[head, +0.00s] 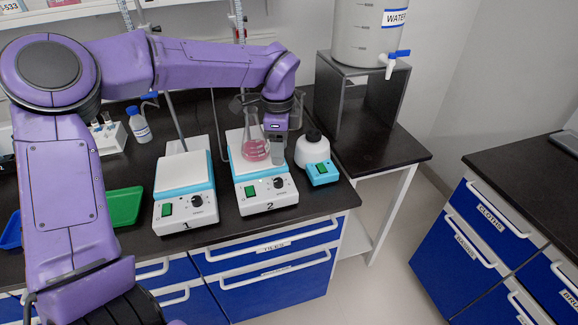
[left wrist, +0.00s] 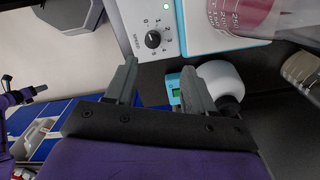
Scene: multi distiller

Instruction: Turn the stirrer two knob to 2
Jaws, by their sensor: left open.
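Stirrer two (head: 265,193) is a white and teal hot plate marked 2, to the right of stirrer one. Its black knob (head: 278,183) is on the front panel and shows close up in the left wrist view (left wrist: 152,39), with a numbered SPEED scale around it. I cannot tell which number it points at. A flask of pink liquid (head: 256,151) stands on the plate. My left gripper (head: 277,158) is above and behind the knob; in the left wrist view its two fingers (left wrist: 158,85) are apart and empty, not touching the knob. My right gripper is not in view.
Stirrer one (head: 185,190) stands to the left. A small white and teal device (head: 314,155) is close on the right. A water tank (head: 368,30) stands on a dark stand behind. A green tray (head: 122,207) lies at left. The counter's front edge is just ahead of the stirrers.

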